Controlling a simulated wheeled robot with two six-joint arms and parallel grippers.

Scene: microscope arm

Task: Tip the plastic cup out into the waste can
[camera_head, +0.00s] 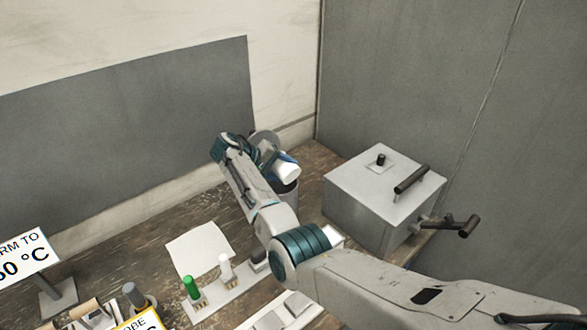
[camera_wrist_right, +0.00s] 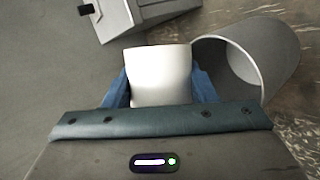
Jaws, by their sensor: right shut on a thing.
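The white plastic cup (camera_head: 287,171) is held by my right gripper (camera_head: 274,161), tilted over to the right in the head view. In the right wrist view the cup (camera_wrist_right: 158,76) sits between the two blue fingers of the right gripper (camera_wrist_right: 158,90), which is shut on it. The grey waste can (camera_head: 289,194) stands below the cup in the head view, partly hidden by my arm and the cup. In the right wrist view the can (camera_wrist_right: 275,62) is just right of the cup, its rim close to it. The cup's contents cannot be seen. My left gripper is not in view.
A grey metal box (camera_head: 383,187) with a black knob and handles stands right of the can. A paper sheet (camera_head: 201,248) and a white rack with a green-capped tube (camera_head: 190,287) lie in front. Signs stand at the lower left. The wall is behind.

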